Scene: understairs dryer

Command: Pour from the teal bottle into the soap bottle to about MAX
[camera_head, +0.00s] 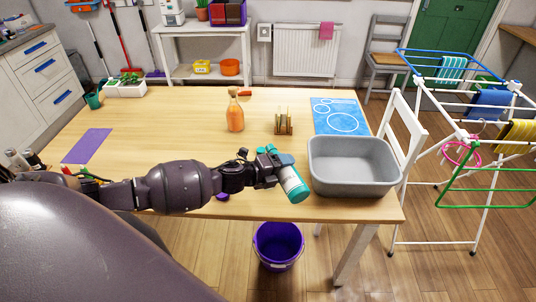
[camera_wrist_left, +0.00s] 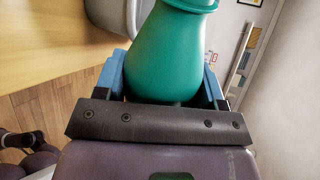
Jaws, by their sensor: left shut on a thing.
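My left gripper (camera_head: 276,166) is shut on the teal bottle (camera_head: 290,180), which has a pale band in the head view. The bottle is tilted, its far end toward the lower right, near the left side of the grey basin. In the left wrist view the bottle's teal body (camera_wrist_left: 170,50) sits between the blue fingers of the gripper (camera_wrist_left: 165,85). An orange bottle (camera_head: 235,115) with a brown top stands upright on the table, apart from the gripper; I cannot tell whether it is the soap bottle. No MAX mark is readable. My right gripper is not in view.
The grey basin (camera_head: 352,185) stands at the table's right front. A small wooden rack (camera_head: 284,124), a blue mat (camera_head: 340,116) and a purple mat (camera_head: 87,146) are on the table (camera_head: 180,115). A purple bucket (camera_head: 278,258) is on the floor. The table's middle left is clear.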

